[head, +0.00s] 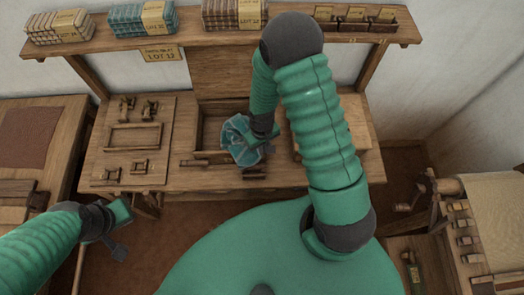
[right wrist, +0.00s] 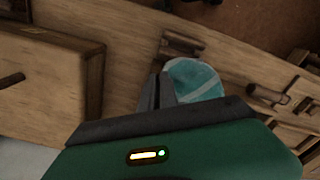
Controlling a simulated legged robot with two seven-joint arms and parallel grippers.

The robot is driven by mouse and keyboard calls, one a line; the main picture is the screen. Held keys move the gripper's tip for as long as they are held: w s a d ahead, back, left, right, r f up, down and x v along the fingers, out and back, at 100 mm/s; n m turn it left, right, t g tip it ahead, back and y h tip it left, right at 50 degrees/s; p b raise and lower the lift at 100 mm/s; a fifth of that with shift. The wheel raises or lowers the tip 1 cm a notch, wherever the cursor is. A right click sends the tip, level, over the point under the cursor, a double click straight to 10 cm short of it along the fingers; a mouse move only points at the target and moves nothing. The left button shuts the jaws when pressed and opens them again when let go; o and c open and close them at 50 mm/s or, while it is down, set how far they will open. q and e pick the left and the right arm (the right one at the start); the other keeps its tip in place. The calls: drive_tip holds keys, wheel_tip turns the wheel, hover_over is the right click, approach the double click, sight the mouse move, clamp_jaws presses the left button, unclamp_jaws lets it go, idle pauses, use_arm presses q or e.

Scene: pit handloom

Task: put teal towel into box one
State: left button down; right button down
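The teal towel (head: 238,140) is a crumpled cloth at the front edge of an open wooden box (head: 212,119) in the middle of the bench. My right gripper (head: 258,147) is at the towel's right side and appears shut on it. In the right wrist view, the towel (right wrist: 195,80) bulges out beside the dark fingers (right wrist: 157,92), which hide part of it. Whether the towel rests on anything is unclear. My left gripper (head: 121,228) is low at the left, away from the towel, with its fingers apart and empty. No box label "one" is readable.
A shelf (head: 195,35) above the bench holds folded cloth stacks (head: 141,18) and small labelled boxes (head: 353,21). A board with wooden parts (head: 131,138) lies left of the open box. A loom (head: 480,225) stands at the right.

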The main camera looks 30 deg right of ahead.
drive_tip(key=shift+s+d, duration=0.1)
idle(0.3)
drive_tip(key=shift+w+a+r+p, duration=0.5)
drive_tip(key=shift+w+r+p, duration=1.3)
drive_tip(key=shift+r+p, duration=3.25)
drive_tip(key=w+a+f+b, duration=0.4)
drive_tip(key=w+f+b, duration=0.3)
drive_tip(key=w+b, duration=0.2)
drive_tip(key=w, duration=0.2)
drive_tip(key=shift+w+f, duration=0.2)
drive_tip(key=shift+w, duration=0.1)
drive_tip(key=c, duration=2.1)
unclamp_jaws()
drive_tip(key=o, duration=0.5)
